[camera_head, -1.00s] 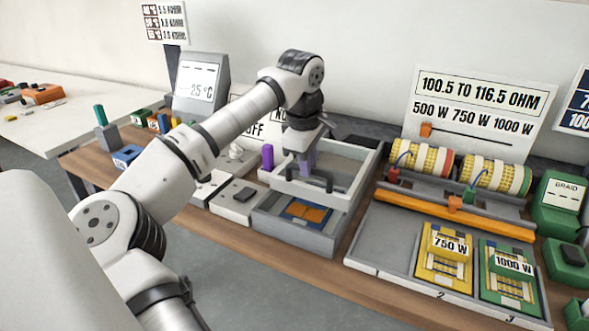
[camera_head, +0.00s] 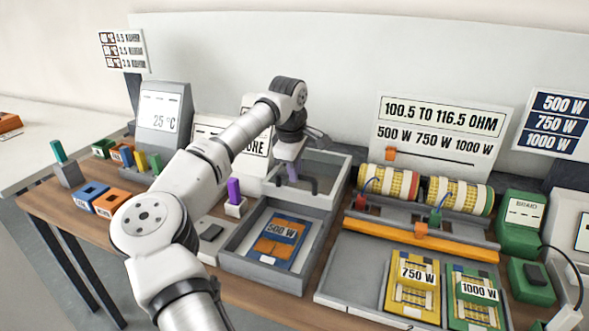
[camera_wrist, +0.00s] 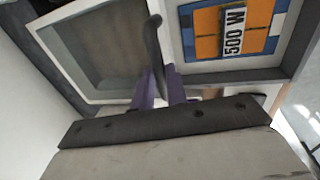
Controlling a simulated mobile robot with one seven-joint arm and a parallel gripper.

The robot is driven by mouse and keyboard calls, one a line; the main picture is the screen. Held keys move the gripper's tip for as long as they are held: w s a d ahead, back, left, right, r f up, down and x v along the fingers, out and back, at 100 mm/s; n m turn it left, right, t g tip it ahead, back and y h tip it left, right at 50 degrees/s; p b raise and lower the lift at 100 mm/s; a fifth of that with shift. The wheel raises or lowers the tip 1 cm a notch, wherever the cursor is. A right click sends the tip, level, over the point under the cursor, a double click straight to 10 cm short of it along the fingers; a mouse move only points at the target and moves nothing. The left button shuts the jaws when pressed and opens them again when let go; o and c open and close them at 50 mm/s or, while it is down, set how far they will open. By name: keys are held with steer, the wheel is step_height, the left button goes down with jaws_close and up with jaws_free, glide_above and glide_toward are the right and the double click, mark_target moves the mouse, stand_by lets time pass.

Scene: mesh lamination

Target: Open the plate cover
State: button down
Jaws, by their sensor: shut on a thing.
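The plate cover (camera_head: 302,199) is a light grey frame with a window and a black handle. It stands behind and clear of the grey tray (camera_head: 239,265). My gripper (camera_head: 291,176) is shut on the black handle (camera_wrist: 153,45), its purple fingers on the handle bar. In the tray lies a blue and orange plate marked 500 W (camera_head: 280,240), fully uncovered from above. The wrist view shows the cover's window frame (camera_wrist: 90,95) at left and the plate (camera_wrist: 232,28) at right. Whether the cover rests on anything is unclear.
A purple block (camera_head: 234,191) stands in a white holder left of the tray. To the right are a grey board (camera_head: 355,270) with yellow and green plates, and a rack with wound coils (camera_head: 388,182). A screen stand (camera_head: 163,112) stands at back left.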

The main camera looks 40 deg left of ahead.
steer(key=c, duration=1.4)
jaws_free()
step_height(320, 180, up, 14)
steer(key=s+b, duration=0.1)
steer(key=s, duration=0.1)
steer(key=shift+s+d+f+b, duration=0.2)
steer(key=shift+s+d+b, duration=0.1)
steer(key=shift+s, duration=0.05)
